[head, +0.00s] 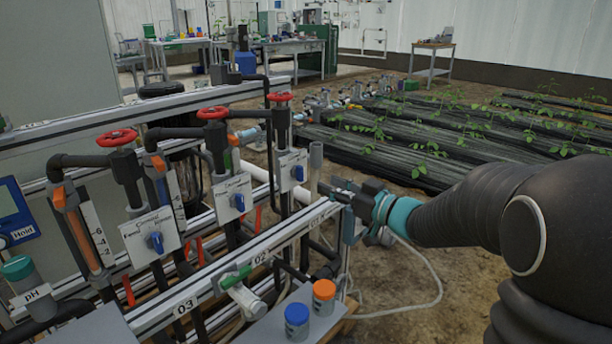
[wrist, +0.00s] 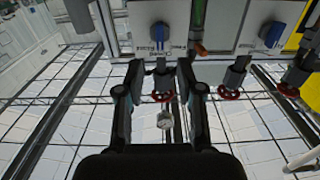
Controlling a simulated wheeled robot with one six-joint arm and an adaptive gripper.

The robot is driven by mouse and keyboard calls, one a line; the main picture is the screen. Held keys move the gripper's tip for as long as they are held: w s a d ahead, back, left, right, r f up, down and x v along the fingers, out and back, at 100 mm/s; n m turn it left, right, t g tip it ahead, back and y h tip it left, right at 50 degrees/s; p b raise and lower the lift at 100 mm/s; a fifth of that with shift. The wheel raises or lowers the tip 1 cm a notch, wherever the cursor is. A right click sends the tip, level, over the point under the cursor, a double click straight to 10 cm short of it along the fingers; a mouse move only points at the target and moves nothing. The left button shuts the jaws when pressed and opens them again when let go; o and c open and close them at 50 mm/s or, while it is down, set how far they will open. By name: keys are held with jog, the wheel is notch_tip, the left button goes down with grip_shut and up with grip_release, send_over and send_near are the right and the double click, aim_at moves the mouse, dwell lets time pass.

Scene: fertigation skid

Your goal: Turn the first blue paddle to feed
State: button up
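Three blue paddles sit on white label plates along the skid. The rightmost paddle (head: 298,172), which seems to be the first by the rail numbers, is closest to my gripper (head: 328,189). The middle paddle (head: 238,201) and the left paddle (head: 156,242) are farther off. In the wrist view, with the plates' lettering upside down, a blue paddle (wrist: 158,33) lies ahead of my gripper (wrist: 160,68). The fingers are spread with nothing between them, and a gap to the paddle shows. That paddle stands roughly upright in the picture; its exact setting is unclear.
Red handwheels (head: 280,97) top the black pipes above the plates. A metal rail (head: 215,268) runs in front. A grey upright pipe (head: 316,158) stands near my gripper. Orange-capped (head: 324,297) and blue-capped (head: 297,321) bottles stand at the front. Plant beds lie right.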

aim_at(302, 173)
jog(key=x, duration=0.8)
jog(key=shift+w+a, duration=0.1)
jog(key=shift+w, duration=0.1)
jog(key=shift+c, duration=0.3)
grip_shut()
